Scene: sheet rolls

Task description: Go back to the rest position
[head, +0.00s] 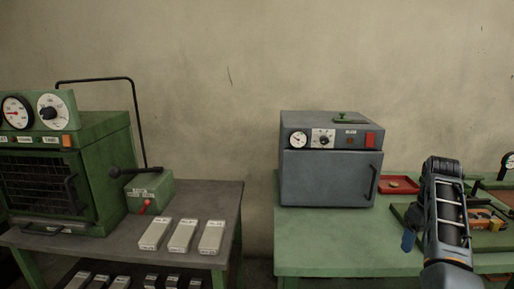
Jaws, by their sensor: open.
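My arm rises at the right of the head view, in front of the green table. What looks like part of my gripper (409,236) shows at the left of the arm, low over the table edge. It is small and dark, and the rest is hidden behind my arm. I see nothing held in it.
A grey oven (330,178) stands on the green table (325,240), with a red tray (399,184) beside it. At left, a green oven (105,170), a lever box (149,192) and several grey blocks (183,236) occupy a dark-topped table (228,205). A gap separates the tables.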

